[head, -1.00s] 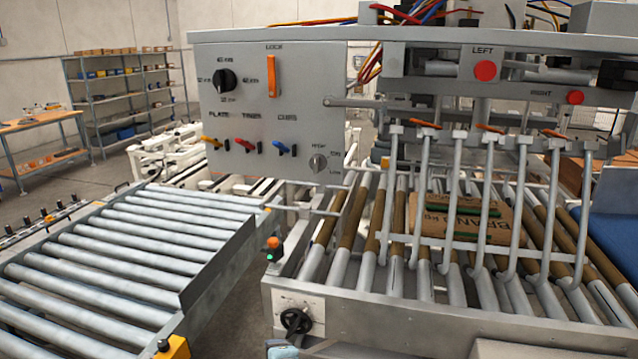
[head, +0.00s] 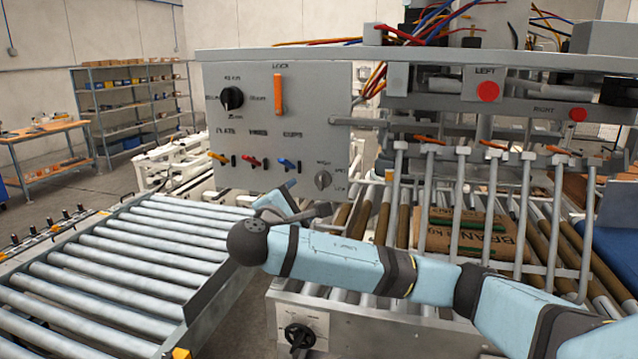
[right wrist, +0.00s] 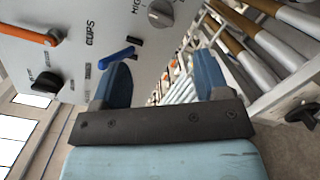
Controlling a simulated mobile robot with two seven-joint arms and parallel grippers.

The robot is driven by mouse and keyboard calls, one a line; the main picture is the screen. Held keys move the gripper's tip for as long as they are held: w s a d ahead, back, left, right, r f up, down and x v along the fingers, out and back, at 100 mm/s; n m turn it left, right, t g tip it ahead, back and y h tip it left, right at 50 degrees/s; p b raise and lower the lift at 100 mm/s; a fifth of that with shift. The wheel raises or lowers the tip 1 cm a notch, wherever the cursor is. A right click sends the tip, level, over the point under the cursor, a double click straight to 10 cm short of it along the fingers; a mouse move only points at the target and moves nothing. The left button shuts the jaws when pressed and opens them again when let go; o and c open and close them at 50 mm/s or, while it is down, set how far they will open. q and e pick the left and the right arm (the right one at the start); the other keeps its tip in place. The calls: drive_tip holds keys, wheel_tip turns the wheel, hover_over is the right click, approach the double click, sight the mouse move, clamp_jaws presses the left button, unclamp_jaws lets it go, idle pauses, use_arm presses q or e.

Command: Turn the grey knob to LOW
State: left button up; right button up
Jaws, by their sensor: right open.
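The grey knob (head: 323,180) sits at the lower right of the grey control panel (head: 310,115), with small labels around it. Its pointer is too small to read surely. It also shows in the right wrist view (right wrist: 160,14) at the top, beyond the fingers. My right gripper (head: 290,190) is below and left of the knob, apart from it, mostly hidden behind its own wrist. In the right wrist view its two dark blue fingers (right wrist: 163,78) stand wide apart with nothing between them. My left gripper is not in view.
Close to the knob, the panel carries a blue lever (head: 288,165), a red lever (head: 251,162) and a yellow lever (head: 218,158). An orange handle (head: 278,95) and black dial (head: 231,98) are above. Metal hooks (head: 460,200) and a roller conveyor (head: 110,265) flank my arm.

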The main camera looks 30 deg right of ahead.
sight(319, 183)
drive_tip(key=p+x, duration=0.2)
drive_tip(key=x, duration=0.8)
drive_tip(key=shift+s+r+p, duration=0.1)
drive_tip(key=shift+p, duration=0.25)
drive_tip(key=shift+w+d, duration=0.4)
drive_tip(key=shift+d, duration=0.2)
drive_tip(key=shift+c, duration=0.7)
drive_tip(key=c, duration=0.7)
drive_tip(key=shift+c, duration=0.2)
